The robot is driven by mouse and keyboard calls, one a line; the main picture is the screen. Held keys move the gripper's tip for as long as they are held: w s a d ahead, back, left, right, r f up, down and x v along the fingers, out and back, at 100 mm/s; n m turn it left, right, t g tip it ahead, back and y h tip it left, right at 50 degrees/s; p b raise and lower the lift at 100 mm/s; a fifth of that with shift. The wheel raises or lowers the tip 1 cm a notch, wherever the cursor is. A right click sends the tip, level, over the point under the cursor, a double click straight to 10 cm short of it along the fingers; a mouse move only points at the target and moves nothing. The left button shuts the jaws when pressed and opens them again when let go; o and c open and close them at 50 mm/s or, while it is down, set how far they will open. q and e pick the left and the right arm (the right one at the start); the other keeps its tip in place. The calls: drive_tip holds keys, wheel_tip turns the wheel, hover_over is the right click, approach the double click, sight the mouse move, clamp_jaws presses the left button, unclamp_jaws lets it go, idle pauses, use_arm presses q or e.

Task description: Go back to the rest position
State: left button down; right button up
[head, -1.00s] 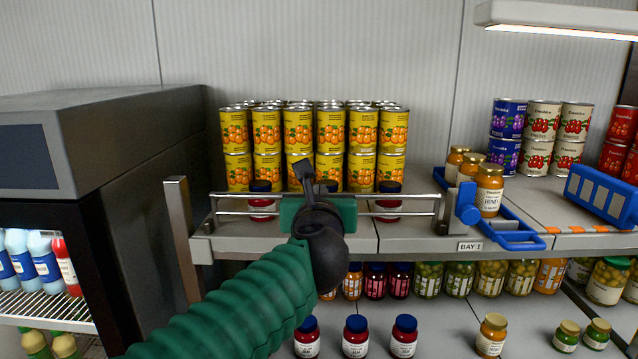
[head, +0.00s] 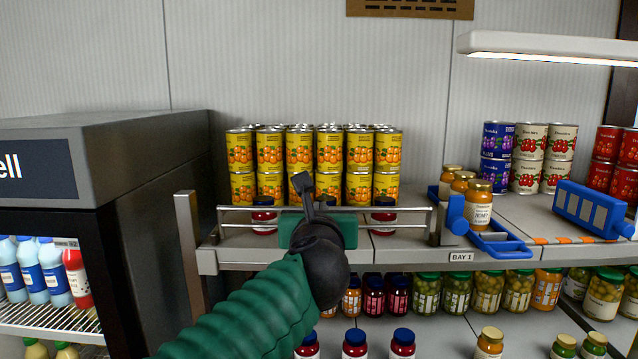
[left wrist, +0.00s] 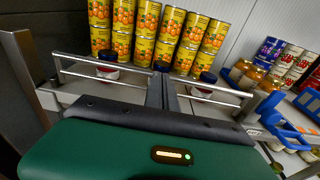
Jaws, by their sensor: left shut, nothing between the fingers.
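My left gripper (head: 303,187) is at the middle of the head view, at the end of my green arm. Its dark fingers are shut with nothing between them. They point at the stacked yellow cans (head: 330,148) and appear in front of the metal rail (head: 400,209). The left wrist view shows the closed fingers (left wrist: 162,88) between two red jars with blue lids. In the head view, one such jar (head: 264,217) stands left of the gripper and one (head: 384,217) right. A third is mostly hidden behind it. My right gripper is not in view.
A dark fridge cabinet (head: 150,160) with bottles stands at the left, beside an upright post (head: 187,235). A blue crate-like object (head: 592,208) lies further right. Lower shelves hold several jars (head: 456,292).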

use_arm(q)
wheel_tip(320, 180, up, 5)
drive_tip(key=w, duration=0.1)
drive_tip(key=s+a+f+m+g+h+b, duration=0.15)
drive_tip(key=a+f+m+b, duration=0.25)
drive_tip(key=f+m+b, duration=1.35)
drive_tip(key=s+a+f+m+g+h+p, duration=0.2)
drive_tip(key=f+m, duration=0.6)
drive_tip(key=f, duration=2.3)
drive_tip(key=s+a+f+m+g+y+b, duration=0.1)
drive_tip(key=s+a+f+m+g+b, duration=0.3)
drive_tip(key=s+f, duration=0.8)
drive_tip(key=s+a+f+m+g+y+b, duration=0.2)
drive_tip(key=s+a+f+m+g+b, duration=0.2)
drive_tip(key=s+a+f, duration=0.5)
drive_tip(key=s+f+m+g, duration=0.2)
drive_tip(key=s+f, duration=0.2)
drive_tip(key=f, duration=0.5)
drive_tip(key=shift+s+f+g+b, duration=0.2)
drive_tip(key=shift+f+g+b, duration=0.15)
drive_tip(key=shift+f, duration=0.05)
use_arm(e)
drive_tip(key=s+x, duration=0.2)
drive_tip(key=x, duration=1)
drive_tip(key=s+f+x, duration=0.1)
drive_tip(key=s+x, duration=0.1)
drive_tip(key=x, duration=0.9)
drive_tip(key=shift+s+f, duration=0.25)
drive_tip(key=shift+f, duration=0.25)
